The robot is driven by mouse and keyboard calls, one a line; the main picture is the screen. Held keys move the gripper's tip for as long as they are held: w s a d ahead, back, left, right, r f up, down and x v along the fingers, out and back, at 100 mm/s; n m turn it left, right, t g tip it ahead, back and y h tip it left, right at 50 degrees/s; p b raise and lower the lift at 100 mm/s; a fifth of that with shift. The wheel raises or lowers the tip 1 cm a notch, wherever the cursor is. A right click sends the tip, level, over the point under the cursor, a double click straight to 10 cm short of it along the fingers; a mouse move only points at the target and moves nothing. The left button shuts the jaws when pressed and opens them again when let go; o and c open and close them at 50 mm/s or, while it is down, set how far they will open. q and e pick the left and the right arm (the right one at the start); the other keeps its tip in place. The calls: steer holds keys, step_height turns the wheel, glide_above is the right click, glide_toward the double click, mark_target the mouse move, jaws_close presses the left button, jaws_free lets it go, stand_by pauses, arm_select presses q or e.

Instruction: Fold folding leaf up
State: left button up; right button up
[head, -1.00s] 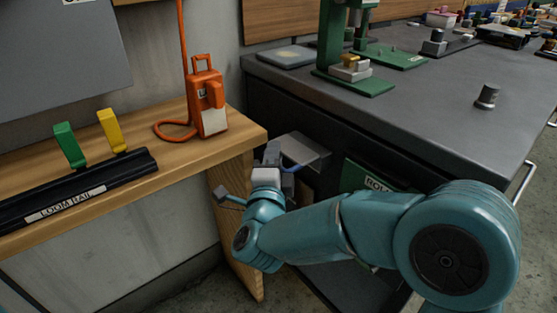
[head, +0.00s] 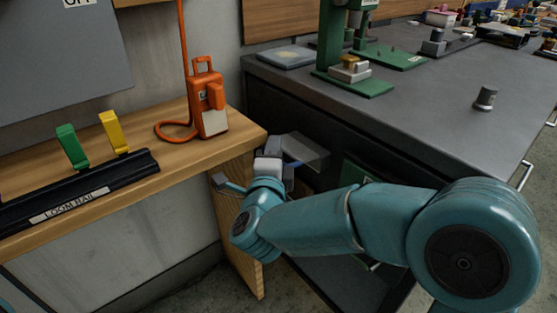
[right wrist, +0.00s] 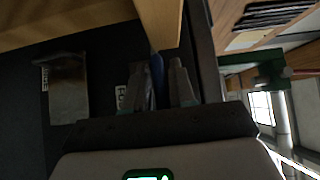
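A wooden panel (head: 243,235) hangs down at the right end of the wooden bench; I take it as the folding leaf. In the right wrist view its wood (right wrist: 160,20) shows edge-on at the top. My right gripper (head: 278,155) is at the outer side of this panel, below the bench top. In the right wrist view, the fingers of my right gripper (right wrist: 160,88) stand apart. A narrow blue piece (right wrist: 157,75) lies between or just beyond them; firm contact does not show. My left gripper is out of view.
A dark grey workbench (head: 410,105) stands close on the right, with a grey box-like piece (head: 303,151) on its side. An orange device (head: 207,105) and a black loom rail (head: 80,190) with green and yellow clips are on the wooden bench.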

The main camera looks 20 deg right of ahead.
steer(key=shift+o, duration=0.7)
steer(key=shift+r, duration=0.2)
steer(key=shift+f, duration=0.1)
steer(key=s+a+r+p, duration=0.2)
steer(key=s+r, duration=0.2)
steer(key=shift+s+r, duration=0.3)
steer(key=shift+a, duration=0.1)
